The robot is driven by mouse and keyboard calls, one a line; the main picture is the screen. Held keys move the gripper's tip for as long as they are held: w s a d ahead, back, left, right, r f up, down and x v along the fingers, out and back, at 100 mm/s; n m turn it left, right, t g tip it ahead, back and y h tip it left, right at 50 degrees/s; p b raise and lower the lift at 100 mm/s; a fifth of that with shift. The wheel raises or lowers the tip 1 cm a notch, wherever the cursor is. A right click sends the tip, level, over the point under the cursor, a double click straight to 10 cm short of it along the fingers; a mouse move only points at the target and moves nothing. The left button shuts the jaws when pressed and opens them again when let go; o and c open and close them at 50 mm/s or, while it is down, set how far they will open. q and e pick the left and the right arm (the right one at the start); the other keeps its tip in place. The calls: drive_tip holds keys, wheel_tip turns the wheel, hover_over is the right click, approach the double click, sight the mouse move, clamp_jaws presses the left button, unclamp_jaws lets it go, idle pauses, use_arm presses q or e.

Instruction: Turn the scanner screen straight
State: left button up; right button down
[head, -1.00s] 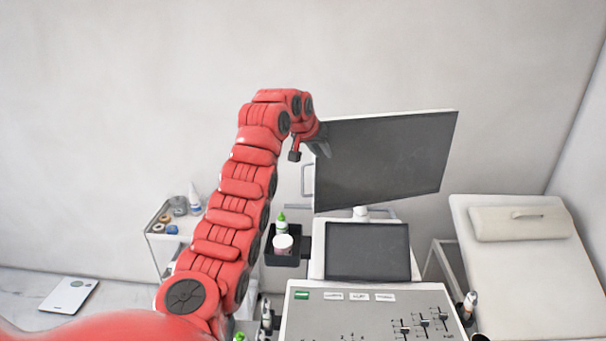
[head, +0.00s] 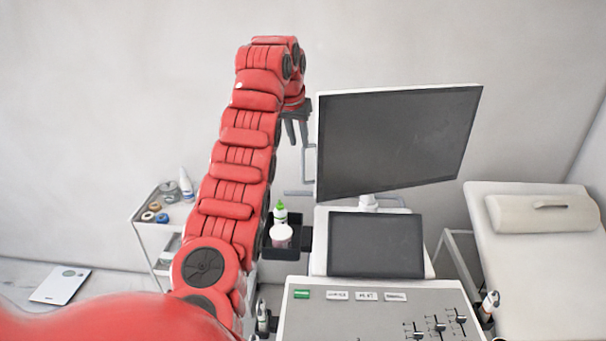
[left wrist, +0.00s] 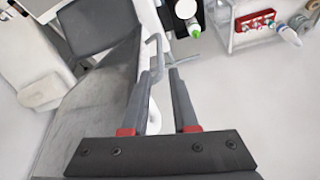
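The scanner screen (head: 400,140) is a dark panel with a pale rim on a short white post above the console. It looks turned and slanted, its right side higher in the head view. A grey handle (head: 308,165) stands at its left edge. My left gripper (head: 296,142) is left of the screen, fingers pointing down, near the handle. In the left wrist view its two fingers (left wrist: 158,85) are apart, with the handle (left wrist: 157,50) showing between and beyond them. I cannot tell whether they touch it. The screen's grey face (left wrist: 95,115) fills the left there. My right gripper is not in view.
Below the screen is the console with a smaller display (head: 376,245) and a slider panel (head: 380,315). A black side holder (head: 290,250) carries a green-capped bottle and a white jar. A trolley (head: 150,222) stands left, an exam bed (head: 530,270) right.

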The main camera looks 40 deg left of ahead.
sight(302, 160)
use_arm(q)
drive_tip(key=p+x, duration=0.3)
drive_tip(key=x, duration=0.6)
drive_tip(key=shift+f+p, duration=0.35)
drive_tip(key=shift+f, duration=0.3)
drive_tip(key=shift+w, duration=0.1)
clamp_jaws()
idle(0.5)
